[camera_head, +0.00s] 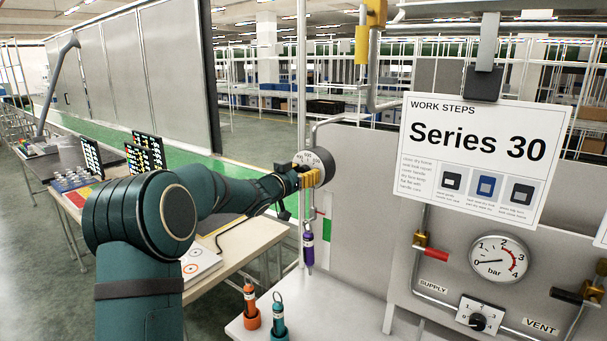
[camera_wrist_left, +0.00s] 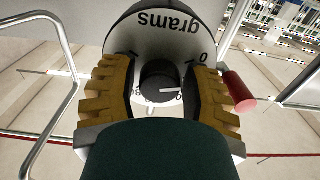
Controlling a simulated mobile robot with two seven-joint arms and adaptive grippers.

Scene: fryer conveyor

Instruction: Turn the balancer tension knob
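The balancer (camera_head: 318,157) is a grey round housing hanging from a pipe frame in the middle of the head view. Its dial face, marked "grams", shows upside down in the left wrist view (camera_wrist_left: 160,38). The tension knob (camera_wrist_left: 160,86) is dark and round with a white pointer line. My left gripper (camera_head: 307,178) is at the balancer's front. In the left wrist view its ribbed yellow-brown fingers (camera_wrist_left: 163,95) stand apart on either side of the knob, with narrow gaps visible. The knob is hidden in the head view. My right gripper is not in view.
A purple tool (camera_head: 308,250) hangs below the balancer. Orange (camera_head: 250,308) and teal (camera_head: 278,318) tools stand on the bench (camera_head: 330,310). A panel with a pressure gauge (camera_head: 500,260) and a work-steps sign (camera_head: 485,150) are at right. A red-ended handle (camera_wrist_left: 239,92) is near the right finger.

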